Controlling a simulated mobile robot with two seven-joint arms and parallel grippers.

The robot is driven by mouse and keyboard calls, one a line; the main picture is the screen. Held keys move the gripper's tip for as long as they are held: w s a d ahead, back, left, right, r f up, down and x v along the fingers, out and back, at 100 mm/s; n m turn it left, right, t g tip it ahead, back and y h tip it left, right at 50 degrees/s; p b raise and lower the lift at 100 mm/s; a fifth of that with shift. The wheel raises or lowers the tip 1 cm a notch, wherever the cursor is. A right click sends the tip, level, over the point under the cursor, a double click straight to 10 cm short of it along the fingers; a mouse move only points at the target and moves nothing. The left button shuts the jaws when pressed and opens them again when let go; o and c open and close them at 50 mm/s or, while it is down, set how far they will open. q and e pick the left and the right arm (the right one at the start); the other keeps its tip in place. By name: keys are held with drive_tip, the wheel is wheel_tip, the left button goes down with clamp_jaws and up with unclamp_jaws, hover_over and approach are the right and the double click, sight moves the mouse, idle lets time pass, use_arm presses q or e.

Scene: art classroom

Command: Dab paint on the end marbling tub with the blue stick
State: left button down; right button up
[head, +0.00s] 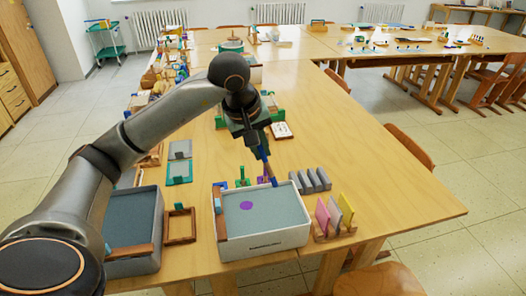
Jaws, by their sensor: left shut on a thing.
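My left gripper (257,142) is shut on a blue stick (263,154), which points down and tilts slightly. The stick's lower end is near the back rim of a white marbling tub (265,247); I cannot tell whether it touches anything there. This tub stands at the near end of the table and holds grey-blue liquid with one round purple paint spot (246,205). A second marbling tub (130,267) with darker liquid stands to its left, partly hidden by my left arm. My right gripper is not in view.
Behind the white tub stand small green and purple items (242,177). Grey blocks (314,181) and a rack of coloured panels (334,216) stand to its right. A wooden frame (180,226) lies between the tubs. The table's right side (390,195) is clear.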

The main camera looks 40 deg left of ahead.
use_arm(q)
drive_tip(key=shift+f+b, duration=0.35)
drive_tip(key=shift+f, duration=0.05)
wheel_tip(320, 180, down, 10)
drive_tip(key=b, duration=0.8)
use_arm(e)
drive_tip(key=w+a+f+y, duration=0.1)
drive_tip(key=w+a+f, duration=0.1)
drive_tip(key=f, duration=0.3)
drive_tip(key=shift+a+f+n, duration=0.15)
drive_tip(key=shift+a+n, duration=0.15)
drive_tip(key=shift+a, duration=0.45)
use_arm(q)
drive_tip(key=shift+f+b, duration=0.45)
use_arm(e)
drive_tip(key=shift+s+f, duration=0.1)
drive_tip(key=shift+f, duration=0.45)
